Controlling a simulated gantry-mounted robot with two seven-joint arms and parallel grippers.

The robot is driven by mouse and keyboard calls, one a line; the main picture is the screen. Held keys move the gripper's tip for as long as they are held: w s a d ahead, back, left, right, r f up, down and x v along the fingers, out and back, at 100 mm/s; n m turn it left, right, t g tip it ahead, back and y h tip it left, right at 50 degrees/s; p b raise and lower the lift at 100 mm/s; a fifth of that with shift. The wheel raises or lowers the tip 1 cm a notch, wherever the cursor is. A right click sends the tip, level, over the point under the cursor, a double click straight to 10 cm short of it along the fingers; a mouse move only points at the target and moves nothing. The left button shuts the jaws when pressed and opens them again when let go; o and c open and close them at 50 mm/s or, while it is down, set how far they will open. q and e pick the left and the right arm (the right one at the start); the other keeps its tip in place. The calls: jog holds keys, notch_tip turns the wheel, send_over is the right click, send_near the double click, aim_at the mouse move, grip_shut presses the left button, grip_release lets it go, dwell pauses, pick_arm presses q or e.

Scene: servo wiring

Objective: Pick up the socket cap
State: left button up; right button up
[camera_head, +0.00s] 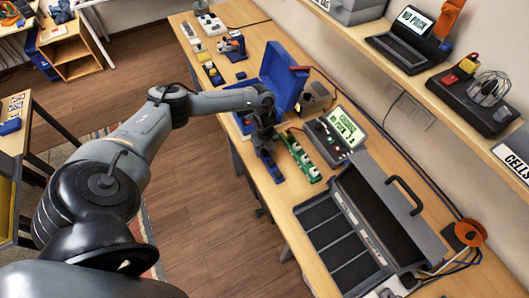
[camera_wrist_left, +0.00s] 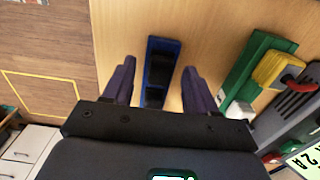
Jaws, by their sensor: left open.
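I cannot tell for sure which part is the socket cap. A small blue holder with two black pieces (camera_wrist_left: 160,70) lies on the table between my fingers in the left wrist view. The blue holder also shows just below my gripper in the head view (camera_head: 272,169). My left gripper (camera_wrist_left: 158,85) is open, with one finger on each side of the holder and gaps showing. In the head view, my left gripper (camera_head: 264,143) points down over the workbench. A green strip (camera_head: 299,156) with white parts stands beside it. My right gripper is not in view.
A yellow block (camera_wrist_left: 272,69) with a red lead sits by the green strip (camera_wrist_left: 246,70). A tester with a green screen (camera_head: 345,127), an open blue box (camera_head: 284,75) and an open grey case (camera_head: 375,215) stand nearby. Bare table (camera_head: 262,192) lies at the front edge.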

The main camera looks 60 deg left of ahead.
aim_at(266, 152)
pick_arm(q)
grip_shut()
jog(key=shift+r, duration=0.15)
jog(key=shift+r, duration=0.5)
jog(key=r, duration=0.1)
jog(key=d+r, duration=0.1)
jog(key=r, duration=0.1)
jog(key=shift+r, duration=0.25)
jog(key=d+r, duration=0.2)
jog(key=d, duration=0.1)
jog(key=d+r, duration=0.1)
jog(key=d, duration=0.1)
jog(key=shift+w+d, duration=0.15)
jog(key=shift+d, duration=0.1)
jog(key=d+r+p, duration=0.1)
jog(key=d+r, duration=0.2)
jog(key=d, duration=0.2)
jog(key=shift+r+p, duration=0.15)
jog(key=shift+p, duration=0.25)
jog(key=shift+d, duration=0.1)
